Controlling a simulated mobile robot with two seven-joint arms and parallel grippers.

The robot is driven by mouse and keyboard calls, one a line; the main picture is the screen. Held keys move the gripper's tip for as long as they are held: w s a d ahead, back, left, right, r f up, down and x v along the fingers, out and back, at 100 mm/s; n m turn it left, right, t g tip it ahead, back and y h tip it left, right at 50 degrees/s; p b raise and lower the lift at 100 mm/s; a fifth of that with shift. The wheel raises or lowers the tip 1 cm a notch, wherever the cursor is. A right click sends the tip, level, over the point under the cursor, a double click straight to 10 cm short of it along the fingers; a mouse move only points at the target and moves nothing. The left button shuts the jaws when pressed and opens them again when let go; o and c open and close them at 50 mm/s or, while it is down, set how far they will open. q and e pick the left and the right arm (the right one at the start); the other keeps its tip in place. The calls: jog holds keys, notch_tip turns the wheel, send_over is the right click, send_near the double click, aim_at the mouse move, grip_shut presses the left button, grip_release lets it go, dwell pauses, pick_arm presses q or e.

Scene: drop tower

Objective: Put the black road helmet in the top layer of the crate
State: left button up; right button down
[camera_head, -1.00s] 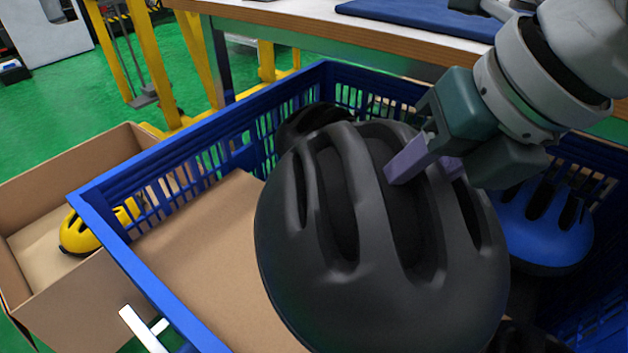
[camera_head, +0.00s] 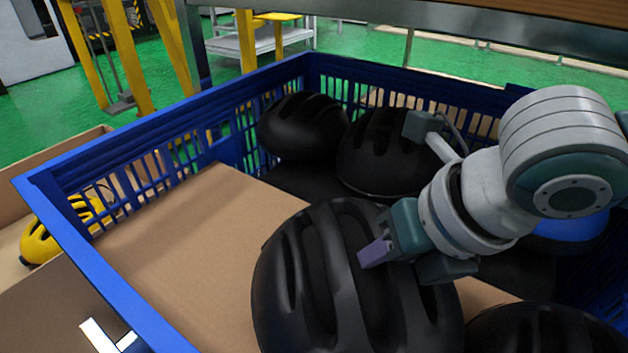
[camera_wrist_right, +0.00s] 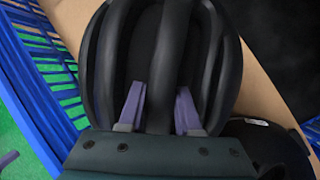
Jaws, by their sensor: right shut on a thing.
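My right gripper (camera_head: 385,252) is shut on a rib of the black road helmet (camera_head: 310,290), its purple fingers on the rib between the vents. The helmet also fills the upper middle of the right wrist view (camera_wrist_right: 160,50). It is upright, in the near part of the blue crate (camera_head: 130,140), over or on the brown cardboard layer (camera_head: 190,225); its lower edge is cut off, so I cannot tell whether it touches. Other black helmets stand in the crate at the back (camera_head: 300,125), behind my wrist (camera_head: 375,165) and at the lower right (camera_head: 545,332). My left gripper is not in view.
A blue helmet (camera_head: 572,232) is partly hidden behind my right arm. A cardboard box (camera_head: 40,310) with a yellow helmet (camera_head: 38,243) stands left of the crate. The cardboard layer is bare on the left. A table edge (camera_head: 450,25) runs behind the crate.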

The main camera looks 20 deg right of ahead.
jog(key=shift+w+r, duration=0.1)
jog(key=shift+r, duration=0.05)
jog(key=shift+f, duration=0.65)
jog(key=c, duration=0.6)
grip_release()
jog(key=shift+r, duration=0.1)
